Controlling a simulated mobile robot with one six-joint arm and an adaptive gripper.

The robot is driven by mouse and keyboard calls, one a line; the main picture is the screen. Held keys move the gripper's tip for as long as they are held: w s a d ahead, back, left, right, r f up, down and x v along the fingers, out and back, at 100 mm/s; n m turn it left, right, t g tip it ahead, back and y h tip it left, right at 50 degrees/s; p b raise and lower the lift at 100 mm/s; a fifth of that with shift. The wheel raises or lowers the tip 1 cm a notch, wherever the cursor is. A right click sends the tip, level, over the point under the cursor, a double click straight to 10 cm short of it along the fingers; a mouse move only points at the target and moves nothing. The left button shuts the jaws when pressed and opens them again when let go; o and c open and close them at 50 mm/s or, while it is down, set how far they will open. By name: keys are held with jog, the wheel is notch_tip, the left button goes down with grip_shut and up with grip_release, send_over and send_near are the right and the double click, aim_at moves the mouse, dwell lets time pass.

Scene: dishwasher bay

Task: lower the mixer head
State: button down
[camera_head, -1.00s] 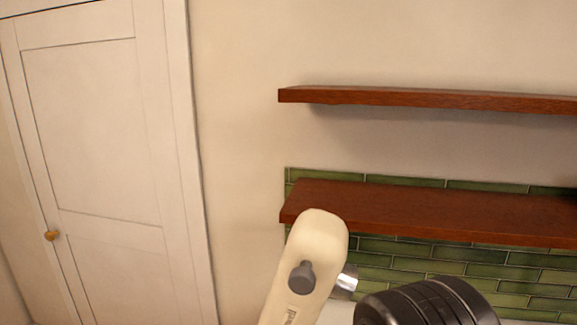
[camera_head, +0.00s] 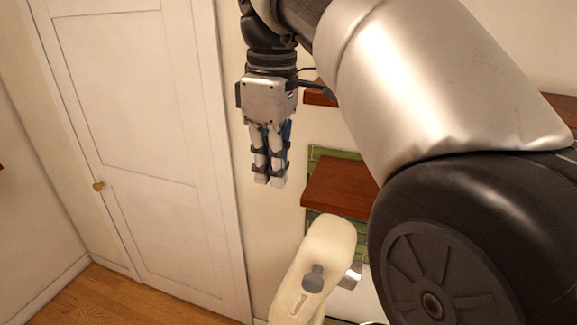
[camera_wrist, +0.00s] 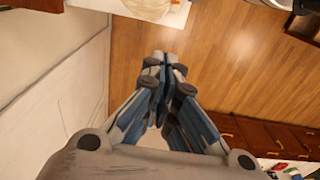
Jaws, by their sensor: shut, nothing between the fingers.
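The mixer head (camera_head: 318,262) is cream-coloured with a grey knob on its side and a silver hub at its right. It is tilted up, its rounded end at the top, at the lower middle of the head view. My gripper (camera_head: 268,183) hangs pointing down, above and to the left of the mixer head and apart from it. Its fingers are together with nothing between them. In the wrist view my gripper (camera_wrist: 165,58) also shows closed fingers over the floor. The mixer's base is out of the head view. A pale rounded thing at the wrist view's top edge is too cut off to name.
A white door (camera_head: 135,120) with a brass knob stands at the left. Wooden shelves (camera_head: 338,188) and green tiles are on the wall behind the mixer. The wrist view shows open wooden floor (camera_wrist: 235,75) and brown drawers (camera_wrist: 255,132) at the lower right.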

jog(key=s+d+f+b, duration=0.1)
jog(key=d+f+b, duration=0.1)
jog(key=f, duration=0.9)
jog(key=shift+s+d, duration=0.15)
jog(key=shift+d, duration=0.45)
